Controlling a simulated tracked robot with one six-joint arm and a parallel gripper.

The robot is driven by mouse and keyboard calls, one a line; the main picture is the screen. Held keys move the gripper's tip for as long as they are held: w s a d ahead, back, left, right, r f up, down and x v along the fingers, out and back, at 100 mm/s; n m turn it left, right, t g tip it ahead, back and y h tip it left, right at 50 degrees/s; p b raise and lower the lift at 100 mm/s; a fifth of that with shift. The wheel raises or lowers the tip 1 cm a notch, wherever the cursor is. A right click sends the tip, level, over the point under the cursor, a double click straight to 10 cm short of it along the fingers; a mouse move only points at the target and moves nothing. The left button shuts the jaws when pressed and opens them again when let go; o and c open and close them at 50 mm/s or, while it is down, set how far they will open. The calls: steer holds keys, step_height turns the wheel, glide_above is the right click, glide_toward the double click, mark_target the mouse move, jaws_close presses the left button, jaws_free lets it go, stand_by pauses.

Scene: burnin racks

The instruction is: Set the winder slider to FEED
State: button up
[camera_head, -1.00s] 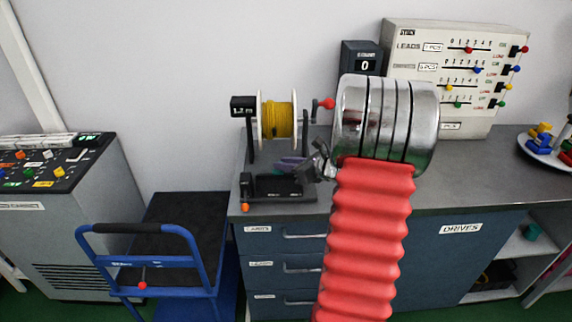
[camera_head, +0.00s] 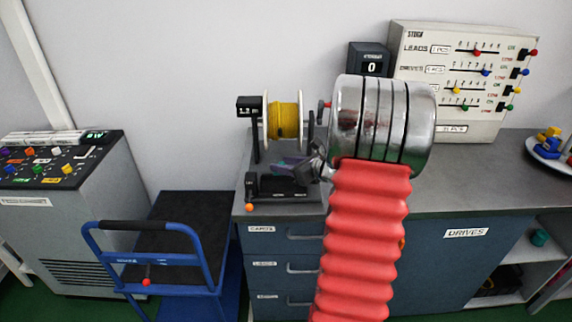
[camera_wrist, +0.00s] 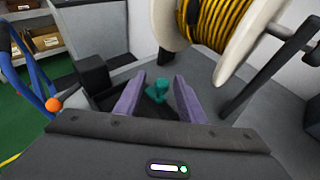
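The winder stands at the left of the bench, with a spool of yellow cable (camera_head: 284,119) between white flanges. Its dark base (camera_head: 268,186) lies below the spool. In the wrist view a teal knob (camera_wrist: 157,90) stands on the dark base, below the spool flange (camera_wrist: 243,52). I cannot read any FEED mark. My gripper (camera_wrist: 159,80) has two purple fingers, one on each side of the teal knob, with gaps between. It also shows at the base in the head view (camera_head: 288,168), partly behind my arm, where the knob is hidden.
An orange ball (camera_head: 249,208) sits at the base's front left. A red crank knob (camera_head: 323,104) is partly behind my arm. A blue trolley (camera_head: 150,258) is left of the bench.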

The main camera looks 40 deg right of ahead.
steer(key=shift+s, duration=0.1)
steer(key=shift+s+d+r, duration=0.1)
steer(key=shift+s+r, duration=0.2)
steer(key=shift+s, duration=0.3)
steer(key=v, duration=1.2)
steer(key=shift+s, duration=0.15)
steer(key=s+a+f+n+g+y, duration=0.1)
steer(key=s+a+f+n+g, duration=0.15)
steer(key=a+n, duration=0.35)
steer(key=s+a+f+n+g+y, duration=0.1)
steer(key=s+a+n+g, duration=0.15)
steer(key=a+n, duration=0.4)
steer(key=s+a+f+n+g+y, duration=0.1)
steer(key=a+f+n+g, duration=0.1)
steer(key=a+n+g, duration=0.3)
steer(key=s+a+r+n+t+h, duration=0.1)
steer(key=a+r+n, duration=0.4)
steer(key=a+n, duration=0.4)
steer(key=s+a+r+n+t+h, duration=0.1)
steer(key=s+a+r+n+h, duration=0.1)
steer(key=a+r+n, duration=0.3)
steer(key=a+n, duration=0.4)
steer(key=a, duration=0.4)
steer(key=shift+a+r, duration=0.2)
